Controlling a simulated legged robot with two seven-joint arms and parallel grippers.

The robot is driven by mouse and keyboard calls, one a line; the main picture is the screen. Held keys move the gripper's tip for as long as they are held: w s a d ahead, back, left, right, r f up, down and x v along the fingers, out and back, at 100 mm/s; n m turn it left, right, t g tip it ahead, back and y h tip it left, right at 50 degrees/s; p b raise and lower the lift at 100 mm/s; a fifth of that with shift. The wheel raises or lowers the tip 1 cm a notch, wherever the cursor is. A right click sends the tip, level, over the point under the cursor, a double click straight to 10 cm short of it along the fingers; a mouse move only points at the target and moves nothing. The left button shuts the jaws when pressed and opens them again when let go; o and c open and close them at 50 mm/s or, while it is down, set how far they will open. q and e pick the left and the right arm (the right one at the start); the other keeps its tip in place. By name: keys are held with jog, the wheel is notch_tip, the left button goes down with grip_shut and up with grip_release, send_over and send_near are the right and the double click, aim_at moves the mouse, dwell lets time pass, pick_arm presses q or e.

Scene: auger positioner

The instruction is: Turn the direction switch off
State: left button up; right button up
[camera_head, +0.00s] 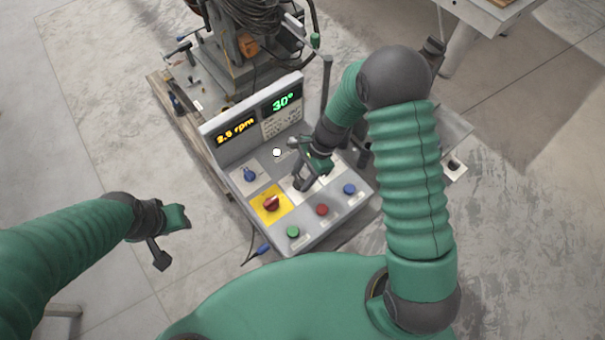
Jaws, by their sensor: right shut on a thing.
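The control box (316,229) stands on the floor in front of me, with a sloping panel of switches and buttons. My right gripper (301,185) reaches down to the white plate (331,178) on this panel and is shut on a small switch there. The gripper mostly hides that switch, so I cannot see which way it points. The labels are too small to read. A blue rotary switch (249,175) sits at the panel's upper left, and a red rotary switch (271,203) on a yellow plate below it. My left gripper (169,238) is open and empty, left of the box.
Green (293,232), red (322,210) and blue (349,189) buttons line the panel's near edge. The display (236,131) reads 2.5 rpm, and the other one (283,102) 30°. A machine (240,45) on a pallet stands behind. The floor at left is clear.

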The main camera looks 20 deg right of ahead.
jog(key=shift+w+a+n+g, duration=0.15)
jog(key=shift+n+g, duration=0.15)
jog(key=shift+n, duration=0.5)
jog(key=o, duration=1.4)
jog(key=b+v, duration=0.1)
jog(key=v, duration=1.5)
jog(key=shift+w+r, duration=0.2)
jog(key=shift+r, duration=0.25)
